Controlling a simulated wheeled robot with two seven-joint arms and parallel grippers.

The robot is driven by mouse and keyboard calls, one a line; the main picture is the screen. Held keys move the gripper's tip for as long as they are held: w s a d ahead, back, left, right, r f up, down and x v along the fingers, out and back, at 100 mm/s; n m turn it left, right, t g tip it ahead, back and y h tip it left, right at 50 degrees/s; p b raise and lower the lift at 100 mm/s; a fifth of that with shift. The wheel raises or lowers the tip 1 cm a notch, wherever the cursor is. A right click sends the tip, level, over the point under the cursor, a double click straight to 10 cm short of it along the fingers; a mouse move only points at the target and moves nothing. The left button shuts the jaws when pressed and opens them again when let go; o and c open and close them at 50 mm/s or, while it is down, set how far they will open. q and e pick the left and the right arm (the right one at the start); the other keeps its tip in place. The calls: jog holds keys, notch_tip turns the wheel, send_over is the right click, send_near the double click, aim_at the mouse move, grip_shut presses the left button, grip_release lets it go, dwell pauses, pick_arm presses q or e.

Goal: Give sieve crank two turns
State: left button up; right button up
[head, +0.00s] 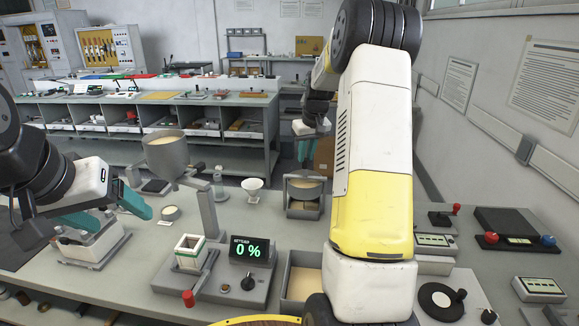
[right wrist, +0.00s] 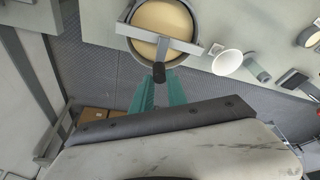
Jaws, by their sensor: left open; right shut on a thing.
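The sieve (head: 304,190) stands at the far edge of the table in the head view, a round pan with tan contents in a grey frame. In the right wrist view the sieve (right wrist: 160,20) shows from above, crossed by a grey bar. The crank's black handle (right wrist: 158,75) sticks out at its near side. My right gripper (right wrist: 158,85) is shut on this handle, with teal fingers on both sides. In the head view my right forearm hides part of the table beside the sieve. My left gripper (head: 118,212) is open and empty, above a white block-shaped device (head: 95,242).
A grey hopper (head: 166,152) on a post, a white funnel (head: 252,186) and a display reading 0 % (head: 252,250) stand left of the sieve. A red-knobbed lever (head: 188,298) sits at the front. Several instruments, including a dial plate (head: 440,301), occupy the right side.

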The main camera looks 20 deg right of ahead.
jog(key=o, duration=0.7)
jog(key=shift+c, duration=0.2)
jog(key=v, duration=0.6)
